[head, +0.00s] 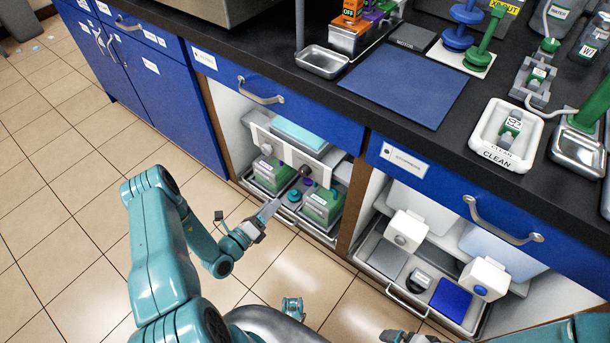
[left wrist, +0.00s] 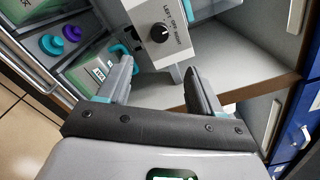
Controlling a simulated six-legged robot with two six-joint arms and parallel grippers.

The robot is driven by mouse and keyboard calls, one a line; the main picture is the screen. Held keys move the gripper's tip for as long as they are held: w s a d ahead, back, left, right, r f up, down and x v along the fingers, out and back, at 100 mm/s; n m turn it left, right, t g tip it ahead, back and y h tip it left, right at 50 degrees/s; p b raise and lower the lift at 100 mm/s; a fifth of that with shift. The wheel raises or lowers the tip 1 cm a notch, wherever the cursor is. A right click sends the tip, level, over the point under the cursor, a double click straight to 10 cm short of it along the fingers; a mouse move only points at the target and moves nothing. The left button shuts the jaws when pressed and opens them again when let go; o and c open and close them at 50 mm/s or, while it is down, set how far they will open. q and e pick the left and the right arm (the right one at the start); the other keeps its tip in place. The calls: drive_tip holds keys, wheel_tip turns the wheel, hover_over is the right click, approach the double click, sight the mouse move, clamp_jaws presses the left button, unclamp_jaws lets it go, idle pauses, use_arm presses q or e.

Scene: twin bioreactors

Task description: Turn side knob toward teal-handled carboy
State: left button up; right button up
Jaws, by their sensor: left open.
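A black side knob (left wrist: 160,33) sits on a grey control box (left wrist: 152,14) with small lettering around it. In the head view the knob (head: 306,171) shows on the pale unit inside the open lower cabinet. Green carboys (head: 271,173) (head: 322,205) stand below it. In the left wrist view a curved teal handle (left wrist: 122,50) rises by the nearer green carboy (left wrist: 92,73). My left gripper (left wrist: 157,72) is open and empty, with the knob ahead between its fingers, apart from it. It also shows in the head view (head: 270,212). My right gripper (head: 400,337) is partly cut off.
A teal cap (left wrist: 52,44) and a purple cap (left wrist: 71,33) sit beside the carboy. A cabinet divider (head: 352,205) stands right of the opening. A pulled-out tray (head: 408,300) lies further right. The tiled floor (head: 70,230) at left is clear.

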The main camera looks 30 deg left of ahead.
sight(302, 174)
use_arm(q)
drive_tip(key=w+b, duration=0.1)
drive_tip(key=w, duration=0.4)
drive_tip(key=w+b, duration=0.1)
drive_tip(key=w, duration=0.4)
drive_tip(key=w+d+b, duration=0.1)
drive_tip(key=w, duration=0.3)
drive_tip(key=shift+w, duration=0.4)
drive_tip(key=shift+d, duration=0.1)
drive_tip(key=c, duration=1.1)
